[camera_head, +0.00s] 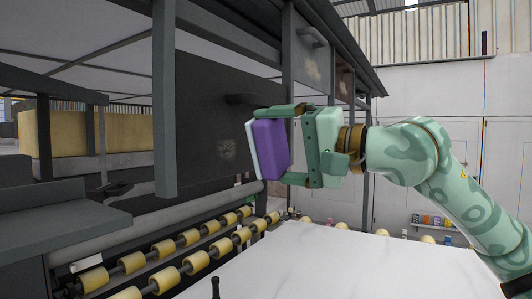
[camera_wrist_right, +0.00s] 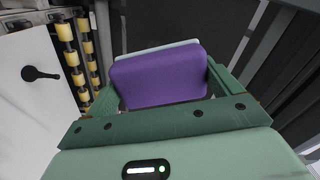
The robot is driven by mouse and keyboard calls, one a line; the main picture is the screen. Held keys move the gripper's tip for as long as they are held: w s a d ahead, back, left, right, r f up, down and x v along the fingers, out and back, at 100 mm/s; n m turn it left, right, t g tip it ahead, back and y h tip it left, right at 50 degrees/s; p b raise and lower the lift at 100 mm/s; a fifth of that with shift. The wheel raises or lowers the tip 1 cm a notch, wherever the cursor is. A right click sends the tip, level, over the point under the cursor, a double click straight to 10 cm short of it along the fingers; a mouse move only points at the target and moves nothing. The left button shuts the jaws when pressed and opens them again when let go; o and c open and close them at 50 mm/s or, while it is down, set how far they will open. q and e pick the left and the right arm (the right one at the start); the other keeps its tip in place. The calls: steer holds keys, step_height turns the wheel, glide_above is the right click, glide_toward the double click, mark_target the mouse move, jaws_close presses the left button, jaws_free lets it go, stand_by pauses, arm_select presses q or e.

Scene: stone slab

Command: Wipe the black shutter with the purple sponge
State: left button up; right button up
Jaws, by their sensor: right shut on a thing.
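The purple sponge (camera_head: 271,146) has a pale layer on its far face. My right gripper (camera_head: 284,146) is shut on it and holds it up in the air, in front of the black shutter (camera_head: 200,110). The sponge also shows between the green fingers in the right wrist view (camera_wrist_right: 160,76). In the head view the pale side faces the shutter; I cannot tell whether it touches. My left gripper is not in view.
Below the shutter runs a conveyor with yellow rollers (camera_head: 190,237). A white stone slab (camera_head: 290,262) lies at the front right, with a small black handle-like object (camera_head: 215,287) by its left edge. A grey post (camera_head: 164,100) stands left of the shutter's middle.

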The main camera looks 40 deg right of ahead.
mark_target(219, 154)
steer(key=shift+s, duration=0.2)
steer(key=shift+w, duration=0.1)
steer(key=shift+w+a+p, duration=0.15)
steer(key=shift+w+p, duration=0.25)
steer(key=shift+w+a+f+p, duration=0.3)
steer(key=shift+w+a+p, duration=0.1)
steer(key=shift+w, duration=0.55)
steer(key=shift+w+a+f+p, duration=0.25)
steer(key=shift+w+a+p, duration=0.2)
steer(key=shift+w, duration=0.45)
steer(key=shift+w+a+f+p, duration=0.3)
steer(key=shift+w+a+p, duration=0.1)
steer(key=shift+w, duration=0.55)
steer(key=shift+p+x, duration=0.55)
steer(key=shift+x, duration=0.45)
steer(key=shift+d, duration=0.15)
